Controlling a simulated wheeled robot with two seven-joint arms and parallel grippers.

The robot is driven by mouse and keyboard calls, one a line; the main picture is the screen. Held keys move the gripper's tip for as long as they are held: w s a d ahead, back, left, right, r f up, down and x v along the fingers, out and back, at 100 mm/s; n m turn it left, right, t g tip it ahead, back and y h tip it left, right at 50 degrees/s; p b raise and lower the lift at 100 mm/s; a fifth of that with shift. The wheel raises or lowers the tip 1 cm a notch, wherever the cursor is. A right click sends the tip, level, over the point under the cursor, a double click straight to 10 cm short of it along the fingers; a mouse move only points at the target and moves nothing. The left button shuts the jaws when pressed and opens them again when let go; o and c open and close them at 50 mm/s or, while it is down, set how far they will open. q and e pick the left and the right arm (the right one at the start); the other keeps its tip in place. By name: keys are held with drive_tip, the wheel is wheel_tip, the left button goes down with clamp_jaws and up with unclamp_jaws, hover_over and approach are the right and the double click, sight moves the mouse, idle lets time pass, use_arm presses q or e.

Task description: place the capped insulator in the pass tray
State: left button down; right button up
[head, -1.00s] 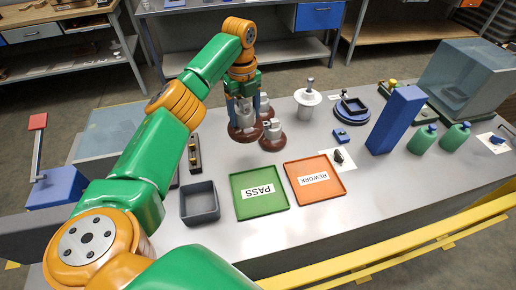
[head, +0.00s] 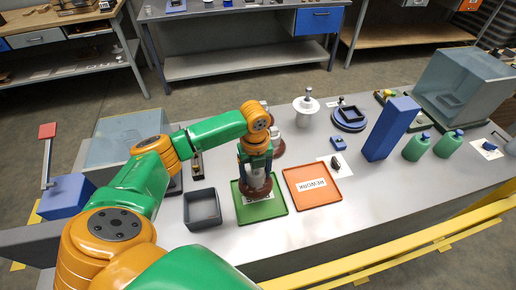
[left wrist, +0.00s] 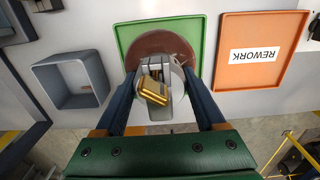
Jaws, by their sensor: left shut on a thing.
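My left gripper (head: 256,164) is over the green pass tray (head: 266,212) in the head view. It is shut on the capped insulator, whose brown disc (head: 257,188) hangs below the fingers, upright. I cannot tell whether the disc touches the tray. The insulator covers most of the PASS label. My right gripper is not in view.
The orange rework tray (head: 326,197) lies just right of the pass tray. A grey open bin (head: 203,209) stands just left. Other brown insulators (head: 278,148) are partly hidden behind my arm. A blue block (head: 391,130) stands upright further right.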

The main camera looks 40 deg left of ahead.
sight(258, 187)
use_arm(q)
drive_tip(key=f, duration=0.1)
drive_tip(key=d+f, duration=0.1)
drive_tip(key=f, duration=0.2)
drive_tip(key=shift+s+d, duration=0.2)
drive_tip(key=shift+s, duration=0.15)
drive_tip(key=shift+f, duration=0.5)
drive_tip(key=shift+c, duration=2)
unclamp_jaws()
drive_tip(key=shift+f, duration=0.1)
drive_tip(key=o, duration=0.4)
drive_tip(key=shift+s, duration=0.1)
wheel_tip(258, 187, up, 12)
drive_tip(key=shift+r, duration=0.15)
